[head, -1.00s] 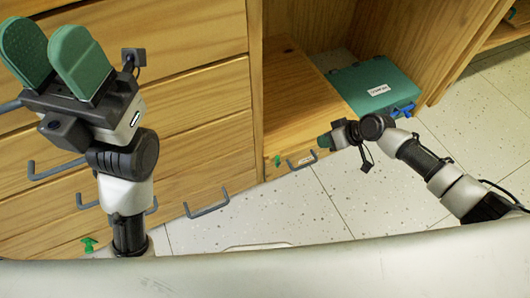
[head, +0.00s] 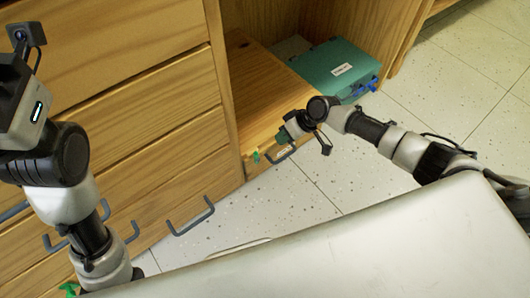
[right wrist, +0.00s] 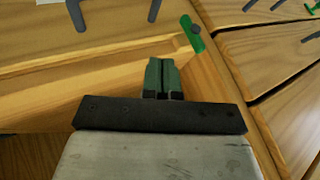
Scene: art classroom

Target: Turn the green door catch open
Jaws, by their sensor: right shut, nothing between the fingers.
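A green door catch (head: 256,156) sits on the front edge of the low wooden cabinet, just left of my right gripper (head: 283,138). In the right wrist view the catch (right wrist: 192,34) is a slanted green bar with a round knob, by the edge of a wooden panel. My right gripper (right wrist: 162,75) is shut and empty. Its tips point at the panel, below and left of the catch, apart from it in the picture. My left gripper (head: 14,95) is cut off at the left edge; its fingers are out of view.
A grey handle (head: 281,152) is beside the catch. Drawers with grey handles (head: 190,218) fill the left. Another green catch (head: 69,289) shows low left. The tiled floor (head: 290,200) is clear.

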